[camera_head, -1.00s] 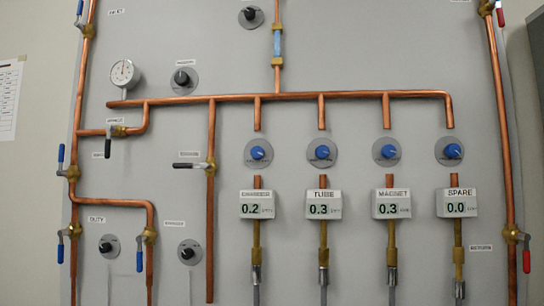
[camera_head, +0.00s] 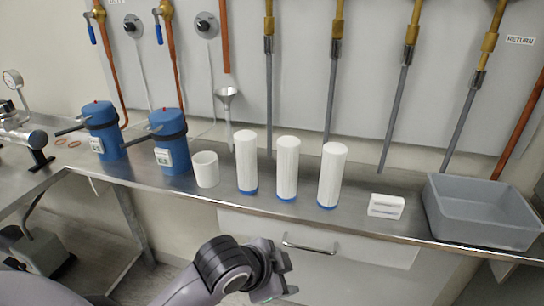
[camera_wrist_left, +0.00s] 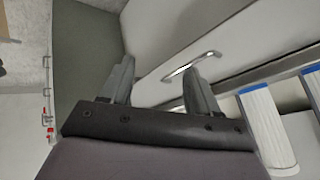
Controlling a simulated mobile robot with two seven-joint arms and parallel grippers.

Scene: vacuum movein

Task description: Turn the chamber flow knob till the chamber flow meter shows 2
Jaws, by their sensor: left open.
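The chamber flow knob and the chamber flow meter are out of view now; the head view shows only the lower panel. The brass fittings and grey hoses (camera_head: 268,90) below the meters run down the panel. My left gripper (camera_head: 280,284) is in front of and below the bench edge in the head view, near the drawer handle but apart from it. In the left wrist view its two fingers (camera_wrist_left: 160,85) are spread with nothing between them. My right gripper is not in view.
On the steel bench (camera_head: 225,205) stand two blue pumps (camera_head: 172,142), a white cup (camera_head: 205,169), three white cylinders (camera_head: 287,168), a small white block (camera_head: 386,206) and a grey tub (camera_head: 485,212). A drawer handle (camera_head: 309,247) sits below the bench edge.

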